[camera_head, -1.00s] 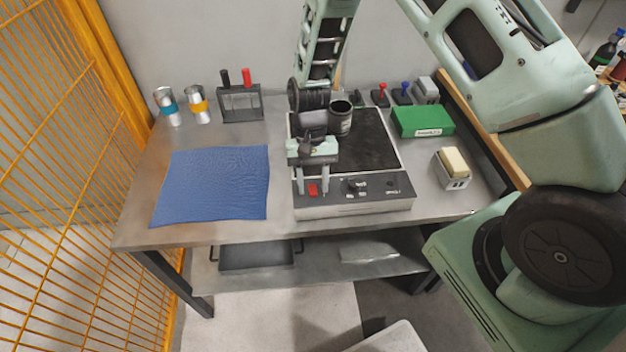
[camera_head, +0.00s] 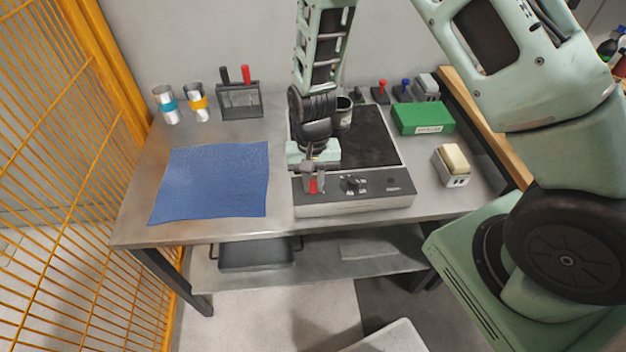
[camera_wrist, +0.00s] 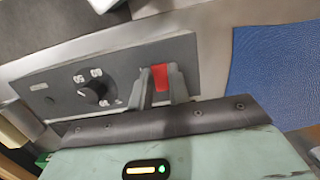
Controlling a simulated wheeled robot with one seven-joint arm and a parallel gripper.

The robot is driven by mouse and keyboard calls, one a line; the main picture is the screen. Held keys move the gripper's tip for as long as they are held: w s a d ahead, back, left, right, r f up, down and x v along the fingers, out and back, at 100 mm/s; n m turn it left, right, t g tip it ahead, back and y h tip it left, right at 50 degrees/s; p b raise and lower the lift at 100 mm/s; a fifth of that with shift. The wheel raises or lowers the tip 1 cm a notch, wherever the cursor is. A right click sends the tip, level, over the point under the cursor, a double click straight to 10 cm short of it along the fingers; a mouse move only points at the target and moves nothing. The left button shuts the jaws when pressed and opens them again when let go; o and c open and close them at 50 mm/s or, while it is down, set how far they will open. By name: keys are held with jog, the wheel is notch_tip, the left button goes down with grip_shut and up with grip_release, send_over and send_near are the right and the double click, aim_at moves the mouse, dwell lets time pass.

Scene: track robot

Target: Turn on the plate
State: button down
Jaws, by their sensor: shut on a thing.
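The plate (camera_head: 372,150) is a hot plate with a black top and a grey front panel (camera_head: 385,184) on the table. A red switch (camera_head: 313,186) sits at the left of that panel, and a dark round knob (camera_head: 351,182) is to its right. In the wrist view the red switch (camera_wrist: 161,77) shows between the fingers of my gripper (camera_wrist: 161,82), and the knob (camera_wrist: 93,92) is apart from them. My gripper (camera_head: 314,187) is shut on the red switch. The fingers cover the switch's sides.
A dark cup (camera_head: 343,113) stands on the plate behind my gripper. A blue cloth (camera_head: 212,180) lies to the left. A green box (camera_head: 422,118) and a sponge holder (camera_head: 453,167) are to the right. Orange fencing (camera_head: 75,150) borders the left.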

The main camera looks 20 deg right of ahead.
aim_at(312, 181)
jog(key=c, duration=1.3)
grip_release()
jog(key=shift+r, duration=0.1)
jog(key=r, duration=0.5)
jog(key=w+r, duration=0.1)
jog(key=r, duration=0.5)
jog(key=w+r+b, duration=0.1)
jog(key=r, duration=0.5)
jog(key=shift+w+d, duration=0.15)
jog(key=shift+d, duration=0.2)
jog(key=s+a+r+n, duration=0.1)
jog(key=s+a+n, duration=0.1)
jog(key=s, duration=0.5)
jog(key=s+a+r+n+t, duration=0.1)
jog(key=s+a+r+n, duration=0.1)
jog(key=s+n, duration=0.3)
jog(key=s+a+r+n, duration=0.2)
jog(key=s+a+n, duration=0.1)
jog(key=s, duration=0.7)
jog(key=shift+s+r+n+t, duration=0.15)
jog(key=shift+r+n+t, duration=0.15)
jog(key=shift+n, duration=0.3)
